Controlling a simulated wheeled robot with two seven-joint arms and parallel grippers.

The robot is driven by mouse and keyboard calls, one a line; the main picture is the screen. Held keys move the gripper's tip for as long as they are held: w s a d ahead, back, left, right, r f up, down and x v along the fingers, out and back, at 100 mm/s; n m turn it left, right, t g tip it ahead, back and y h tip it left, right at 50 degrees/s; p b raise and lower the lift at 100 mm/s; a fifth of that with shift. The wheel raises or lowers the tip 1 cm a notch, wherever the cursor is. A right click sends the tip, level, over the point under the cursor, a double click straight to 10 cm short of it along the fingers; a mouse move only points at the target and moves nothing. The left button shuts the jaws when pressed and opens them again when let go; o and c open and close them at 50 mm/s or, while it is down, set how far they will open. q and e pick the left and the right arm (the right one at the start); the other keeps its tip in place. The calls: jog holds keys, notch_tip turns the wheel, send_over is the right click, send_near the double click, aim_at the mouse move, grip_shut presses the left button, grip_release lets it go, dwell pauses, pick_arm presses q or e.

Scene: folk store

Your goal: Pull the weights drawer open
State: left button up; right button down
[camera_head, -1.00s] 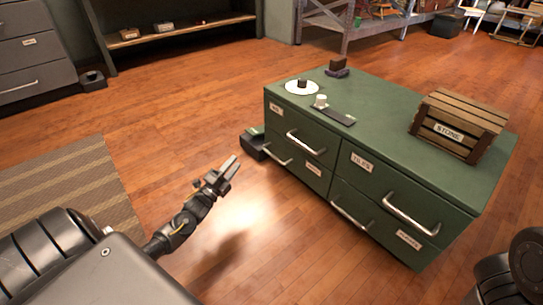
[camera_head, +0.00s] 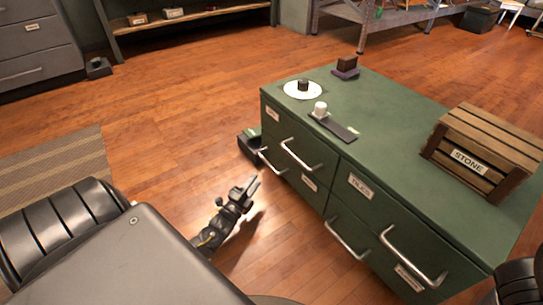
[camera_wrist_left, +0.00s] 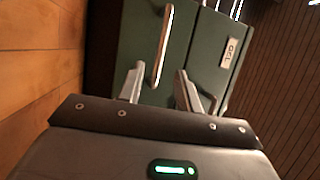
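The green drawer cabinet (camera_head: 345,160) stands right of centre with its drawers shut. Each drawer has a silvery bar handle and a small pale label. The upper right label (camera_head: 360,186) seems to read TILES; the lower left label (camera_head: 309,183) and lower right label (camera_head: 408,278) are too small to read, so I cannot tell which drawer is weights. My left gripper (camera_head: 252,190) is low in front of the left drawers, apart from them. In the left wrist view it is open (camera_wrist_left: 158,88), with the lower left handle (camera_wrist_left: 162,45) ahead, roughly between its fingers. My right gripper is not in view.
A wooden STONE crate (camera_head: 480,155), a white disc (camera_head: 302,90) and a dark strip with a white knob (camera_head: 338,128) are on the cabinet top. A dark box (camera_head: 250,142) stands on the floor at its left end.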

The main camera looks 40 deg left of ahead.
aim_at(267, 161)
pick_arm(q)
jog(key=w+b, duration=0.1)
jog(key=w, duration=0.2)
jog(key=w+a+r+b, duration=0.1)
jog(key=w+b, duration=0.1)
jog(key=w, duration=0.1)
jog(key=w+b, duration=0.2)
jog(key=w, duration=0.2)
jog(key=shift+a+r, duration=0.35)
jog(key=shift+r, duration=0.05)
grip_shut()
